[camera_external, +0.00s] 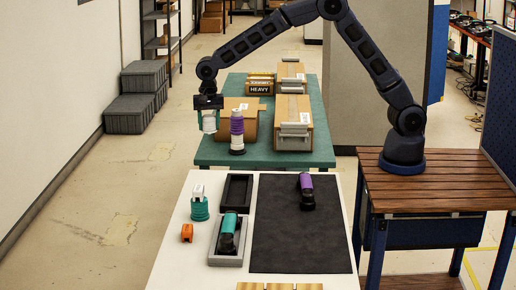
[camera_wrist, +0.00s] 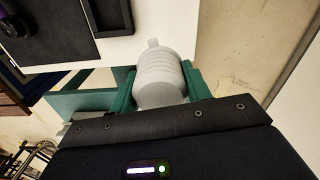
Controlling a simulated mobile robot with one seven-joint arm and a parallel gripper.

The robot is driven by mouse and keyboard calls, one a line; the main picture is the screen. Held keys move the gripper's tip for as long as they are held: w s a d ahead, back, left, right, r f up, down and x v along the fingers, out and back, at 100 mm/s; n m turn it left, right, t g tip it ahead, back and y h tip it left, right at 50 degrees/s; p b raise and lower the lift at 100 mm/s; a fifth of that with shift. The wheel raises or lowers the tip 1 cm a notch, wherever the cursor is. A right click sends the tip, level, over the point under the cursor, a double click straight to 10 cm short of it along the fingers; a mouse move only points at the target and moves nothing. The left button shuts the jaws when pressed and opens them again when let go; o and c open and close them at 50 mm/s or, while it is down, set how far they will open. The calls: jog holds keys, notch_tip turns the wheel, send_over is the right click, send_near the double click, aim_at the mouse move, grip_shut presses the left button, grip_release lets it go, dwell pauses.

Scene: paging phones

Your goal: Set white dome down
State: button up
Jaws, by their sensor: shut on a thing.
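The white dome (camera_external: 209,122) is a pale ribbed piece held between the teal fingers of my gripper (camera_external: 208,118). My gripper is shut on it. It hangs in the air by the left edge of the green table in the external view. The white dome (camera_wrist: 160,75) fills the gap between the fingers of my gripper (camera_wrist: 160,85) in the wrist view, with a small knob at its far end. I cannot tell its exact height over the table or floor.
A purple and white stack (camera_external: 237,132) stands close right of my gripper on the green table (camera_external: 215,152). Cardboard boxes (camera_external: 293,108) stand behind it. The white table (camera_external: 180,240) in front holds a dark mat (camera_external: 300,235), trays (camera_external: 236,192), a teal stack (camera_external: 199,208) and an orange piece (camera_external: 187,232).

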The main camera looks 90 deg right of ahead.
jog(key=s+a+n, duration=0.3)
jog(key=s+a, duration=0.3)
jog(key=a, duration=0.5)
jog(key=n, duration=1.3)
send_over(320, 228)
notch_tip(320, 228, down, 19)
jog(key=shift+f, duration=0.15)
jog(key=shift+f, duration=0.1)
jog(key=o, duration=1)
